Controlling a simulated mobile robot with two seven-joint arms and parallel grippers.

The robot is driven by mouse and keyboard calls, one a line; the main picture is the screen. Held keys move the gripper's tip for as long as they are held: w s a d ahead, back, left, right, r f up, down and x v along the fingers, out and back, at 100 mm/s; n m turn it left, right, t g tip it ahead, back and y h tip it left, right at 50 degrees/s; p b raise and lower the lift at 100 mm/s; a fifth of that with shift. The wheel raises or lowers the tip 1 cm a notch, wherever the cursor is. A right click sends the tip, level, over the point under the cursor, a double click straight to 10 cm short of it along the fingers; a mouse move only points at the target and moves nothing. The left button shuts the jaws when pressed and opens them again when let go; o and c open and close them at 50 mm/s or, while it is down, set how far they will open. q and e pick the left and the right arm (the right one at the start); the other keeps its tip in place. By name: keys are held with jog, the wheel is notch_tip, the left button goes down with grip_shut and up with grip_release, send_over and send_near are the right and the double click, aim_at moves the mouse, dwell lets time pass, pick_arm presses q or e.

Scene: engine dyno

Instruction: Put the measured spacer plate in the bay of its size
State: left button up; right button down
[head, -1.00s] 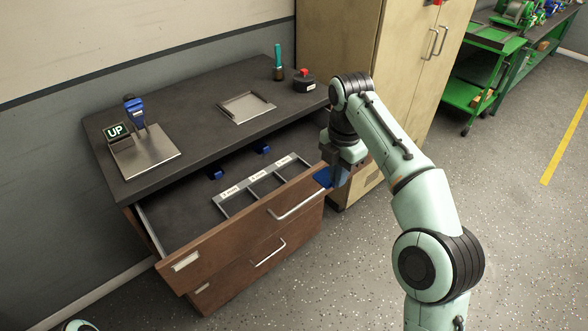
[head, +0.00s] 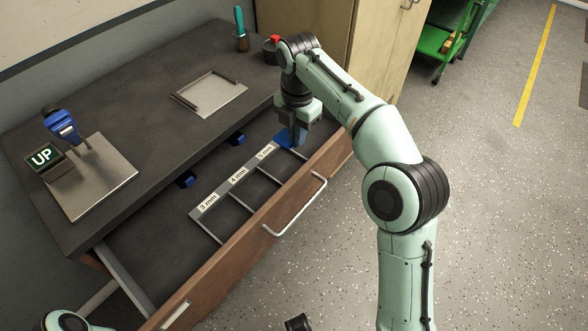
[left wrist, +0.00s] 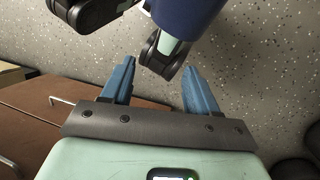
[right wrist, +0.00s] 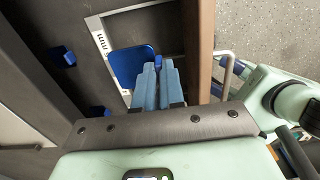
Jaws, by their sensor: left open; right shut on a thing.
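My right gripper (head: 294,128) is shut on a blue spacer plate (head: 283,140), low over the far-right end of the open drawer. The plate also shows in the right wrist view (right wrist: 130,66), gripped at its edge by the fingers (right wrist: 158,66), beside the label at the rightmost bay. I cannot tell whether it touches the drawer floor. The bays have grey dividers and labels reading 3 mm (head: 207,202), 4 mm (head: 237,176) and, partly small, 5 mm (head: 264,152). My left gripper (left wrist: 156,85) is open and empty, above the floor by the drawer front.
On the bench stand a blue gauge (head: 62,126) with a display reading UP (head: 42,157), a grey tray (head: 209,93), a teal-handled tool (head: 240,28) and a black item with a red top (head: 271,48). Blue pieces (head: 187,179) sit at the drawer's back. The drawer front (head: 255,240) bounds the bays.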

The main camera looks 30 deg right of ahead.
notch_tip(320, 180, down, 8)
jog(key=shift+w+f+b, duration=0.1)
jog(key=shift+b, duration=1)
pick_arm(q)
jog(key=shift+w+f+t+b, duration=0.25)
jog(key=shift+w+f, duration=0.2)
jog(key=shift+f, duration=0.35)
jog(key=shift+w+f+t+b, duration=0.15)
jog(key=shift+w+f+b, duration=0.25)
jog(key=shift+f, duration=0.35)
pick_arm(e)
jog(key=shift+f, duration=2.5)
jog(key=shift+f, duration=0.1)
jog(key=c, duration=1.4)
grip_release()
jog(key=shift+o, duration=0.8)
pick_arm(q)
jog(key=r+p, duration=0.1)
jog(key=p, duration=0.1)
jog(key=s+r+p, duration=0.1)
jog(key=r+p, duration=0.1)
jog(key=shift+s+g, duration=0.1)
jog(key=shift+g, duration=0.2)
pick_arm(e)
notch_tip(320, 180, up, 12)
jog(key=shift+r, duration=0.15)
